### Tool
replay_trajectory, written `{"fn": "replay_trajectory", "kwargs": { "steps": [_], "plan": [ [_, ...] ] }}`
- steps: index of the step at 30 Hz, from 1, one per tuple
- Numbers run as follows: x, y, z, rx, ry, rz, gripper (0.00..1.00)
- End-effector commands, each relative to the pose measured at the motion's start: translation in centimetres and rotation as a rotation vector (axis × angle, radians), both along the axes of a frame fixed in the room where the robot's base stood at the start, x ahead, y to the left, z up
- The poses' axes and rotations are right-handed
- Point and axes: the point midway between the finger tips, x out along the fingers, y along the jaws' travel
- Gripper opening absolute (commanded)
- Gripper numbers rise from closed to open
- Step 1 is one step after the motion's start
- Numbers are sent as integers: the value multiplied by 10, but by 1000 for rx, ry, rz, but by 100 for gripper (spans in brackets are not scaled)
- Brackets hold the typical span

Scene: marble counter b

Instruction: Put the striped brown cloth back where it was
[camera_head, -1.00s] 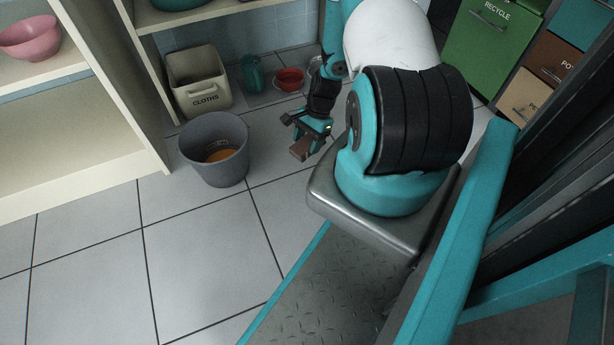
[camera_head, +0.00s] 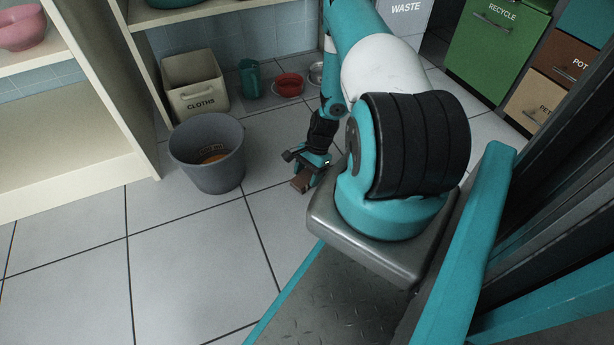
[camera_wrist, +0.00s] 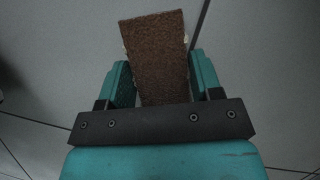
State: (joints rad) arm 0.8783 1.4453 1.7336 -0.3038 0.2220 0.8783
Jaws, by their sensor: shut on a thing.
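My gripper (camera_head: 306,172) is shut on a flat, rectangular brown piece (camera_head: 301,184), which I take for the brown cloth. It hangs above the floor, to the right of the grey bucket and apart from it. In the wrist view the brown cloth (camera_wrist: 156,50) sticks out beyond the fingers of my gripper (camera_wrist: 161,82). Its face is speckled brown with small pale bits at the side edges; I cannot make out clear stripes. The end between the fingers is partly hidden.
Shelves (camera_head: 75,165) stand left. The tiled floor (camera_head: 190,260) in front is clear.

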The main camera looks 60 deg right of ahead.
Motion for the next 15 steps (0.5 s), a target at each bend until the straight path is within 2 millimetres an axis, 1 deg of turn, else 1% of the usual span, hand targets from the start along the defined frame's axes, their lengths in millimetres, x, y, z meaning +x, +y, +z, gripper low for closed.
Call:
{"fn": "replay_trajectory", "kwargs": {
  "steps": [5, 6, 9, 15],
  "plan": [
    [0, 0, -3, 1, 0, 0, 40],
    [0, 0, -3, 0, 0, 0, 64],
    [0, 0, -2, 0, 0, 0, 84],
    [0, 0, -2, 1, 1, 0, 84]
  ]
}}
